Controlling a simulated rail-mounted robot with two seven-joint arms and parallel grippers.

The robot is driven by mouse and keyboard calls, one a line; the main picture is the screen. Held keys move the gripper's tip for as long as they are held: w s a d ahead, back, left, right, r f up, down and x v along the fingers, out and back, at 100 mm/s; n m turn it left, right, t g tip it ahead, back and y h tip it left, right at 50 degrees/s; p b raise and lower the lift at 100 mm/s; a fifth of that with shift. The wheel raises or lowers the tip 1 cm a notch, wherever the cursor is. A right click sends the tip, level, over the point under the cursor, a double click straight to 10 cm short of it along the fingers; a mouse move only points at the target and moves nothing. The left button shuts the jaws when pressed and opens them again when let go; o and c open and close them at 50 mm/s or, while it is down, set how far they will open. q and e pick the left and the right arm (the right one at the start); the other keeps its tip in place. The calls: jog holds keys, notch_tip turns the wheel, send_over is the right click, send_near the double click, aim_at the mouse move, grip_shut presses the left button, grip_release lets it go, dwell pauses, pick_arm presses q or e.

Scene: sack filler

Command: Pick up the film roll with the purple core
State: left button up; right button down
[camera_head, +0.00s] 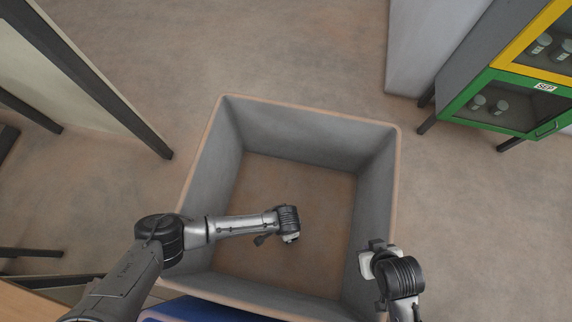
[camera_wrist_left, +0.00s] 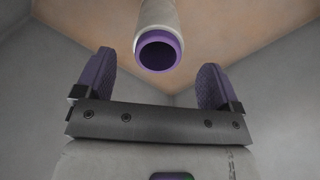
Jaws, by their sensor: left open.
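The film roll with the purple core (camera_wrist_left: 157,18) shows in the left wrist view at the top middle, its end with the purple ring facing the camera. The roll is pale and whitish. My left gripper (camera_wrist_left: 157,64) is open, with one purple-padded finger on each side of the roll's end. Both fingers look apart from it; how far ahead the roll lies I cannot tell. In the head view my left gripper (camera_head: 290,239) is inside the large grey bin, and the roll cannot be made out there. My right gripper (camera_head: 366,262) is over the bin's right wall; its jaws are unclear.
The grey bin (camera_head: 310,112) has high walls around my left gripper and a brownish floor. A blue thing (camera_head: 190,310) stands at its near side. A cabinet with yellow and green framed doors (camera_head: 510,100) stands at upper right. The floor beyond the bin is clear.

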pick_arm(q)
notch_tip(320, 180, down, 7)
jog(key=b, duration=0.2)
jog(key=shift+r+b, duration=0.2)
jog(key=shift+b, duration=0.15)
jog(key=shift+s, duration=0.1)
jog(key=c, duration=1.4)
